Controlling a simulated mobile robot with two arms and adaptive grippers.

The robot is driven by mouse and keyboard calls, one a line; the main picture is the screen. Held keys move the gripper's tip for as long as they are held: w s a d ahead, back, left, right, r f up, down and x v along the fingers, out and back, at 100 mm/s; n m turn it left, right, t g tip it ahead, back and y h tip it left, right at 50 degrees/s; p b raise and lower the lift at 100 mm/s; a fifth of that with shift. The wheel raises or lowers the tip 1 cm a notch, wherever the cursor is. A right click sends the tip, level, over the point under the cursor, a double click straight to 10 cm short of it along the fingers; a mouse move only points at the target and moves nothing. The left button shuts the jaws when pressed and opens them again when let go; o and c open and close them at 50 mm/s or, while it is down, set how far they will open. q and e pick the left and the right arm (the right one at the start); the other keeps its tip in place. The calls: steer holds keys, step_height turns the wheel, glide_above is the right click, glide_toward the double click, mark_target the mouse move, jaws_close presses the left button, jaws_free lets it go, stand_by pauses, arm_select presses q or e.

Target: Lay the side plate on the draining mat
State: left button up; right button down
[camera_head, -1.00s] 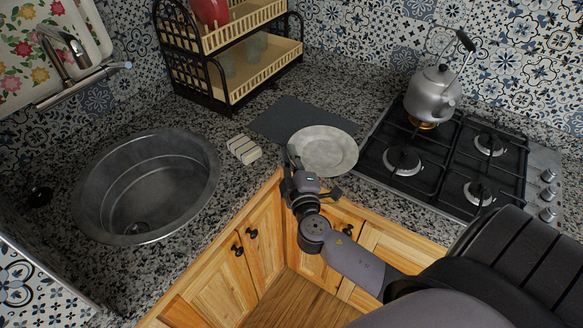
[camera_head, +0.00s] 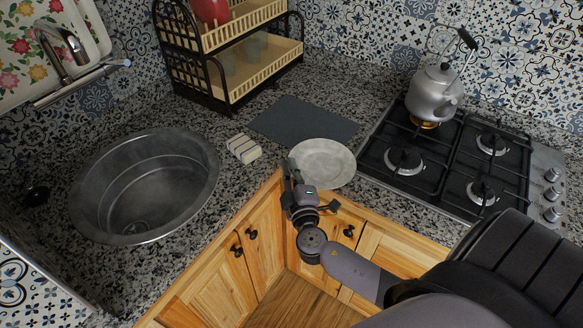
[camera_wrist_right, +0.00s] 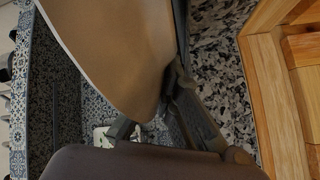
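The side plate (camera_head: 325,163) is pale grey and round. In the head view it is in front of the dark grey draining mat (camera_head: 300,121), covering little or none of it. My right gripper (camera_head: 302,182) is at the plate's near left rim. In the right wrist view the plate (camera_wrist_right: 125,45) fills the upper middle as a large tan surface, its rim between the fingers (camera_wrist_right: 155,118), which look closed on it. I cannot tell whether the plate touches the counter. The mat lies flat and bare. My left gripper is not in view.
A gas hob (camera_head: 455,160) with a kettle (camera_head: 434,93) stands right of the plate. A round sink (camera_head: 150,190) and a striped cream block (camera_head: 243,148) are to the left. A two-tier dish rack (camera_head: 235,60) stands behind the mat.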

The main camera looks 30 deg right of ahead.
steer(key=shift+f+b, duration=0.25)
steer(key=shift+b, duration=0.1)
steer(key=c, duration=1.8)
jaws_free()
steer(key=shift+r+p, duration=0.45)
steer(key=shift+p, duration=0.15)
steer(key=shift+r+p, duration=0.4)
steer(key=shift+p, duration=0.1)
steer(key=shift+s+a+f+b, duration=0.3)
steer(key=shift+s+f+b, duration=0.25)
steer(key=shift+s, duration=0.2)
steer(key=b+v, duration=0.3)
steer(key=v, duration=0.7)
steer(key=shift+s+r, duration=0.2)
steer(key=shift+r, duration=0.05)
